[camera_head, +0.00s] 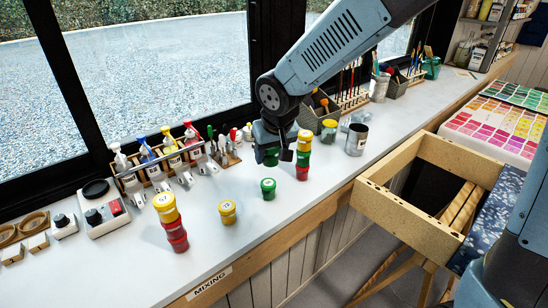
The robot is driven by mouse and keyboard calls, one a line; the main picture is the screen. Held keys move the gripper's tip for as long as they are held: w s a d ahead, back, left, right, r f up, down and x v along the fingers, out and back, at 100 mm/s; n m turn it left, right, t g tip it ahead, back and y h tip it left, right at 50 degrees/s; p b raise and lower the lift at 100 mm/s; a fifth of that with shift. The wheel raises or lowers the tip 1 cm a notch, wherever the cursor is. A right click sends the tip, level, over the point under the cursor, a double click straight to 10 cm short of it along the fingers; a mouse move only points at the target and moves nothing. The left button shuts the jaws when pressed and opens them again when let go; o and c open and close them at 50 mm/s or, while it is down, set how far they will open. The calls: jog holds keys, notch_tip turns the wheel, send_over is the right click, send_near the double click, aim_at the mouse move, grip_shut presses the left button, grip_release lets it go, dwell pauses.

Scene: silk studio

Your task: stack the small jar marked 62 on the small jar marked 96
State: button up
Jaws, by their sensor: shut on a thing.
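My gripper (273,155) points down above the bench and is shut on a small green jar (271,158), which is mostly hidden between the fingers. A second small green jar (268,189) stands alone on the bench below the held jar, with a clear gap between them. A small yellow jar (228,212) stands alone to the left of it. A stack (303,158) of yellow, green and red jars stands just right of my gripper. Another stack (174,230) has a yellow jar over red ones.
A rack of pump bottles (160,163) and a tool holder (225,150) stand behind, along the window. The bench front is clear.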

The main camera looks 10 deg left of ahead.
aim_at(266, 180)
jog(key=shift+n+y, duration=0.3)
jog(key=shift+n, duration=0.3)
jog(key=shift+d+x, duration=0.2)
jog(key=shift+x, duration=2)
jog(key=shift+d+x, duration=0.2)
jog(key=shift+x, duration=2)
jog(key=shift+w+f, duration=0.15)
jog(key=shift+f, duration=0.45)
jog(key=o, duration=1.2)
jog(key=shift+o, duration=0.2)
jog(key=shift+r, duration=0.15)
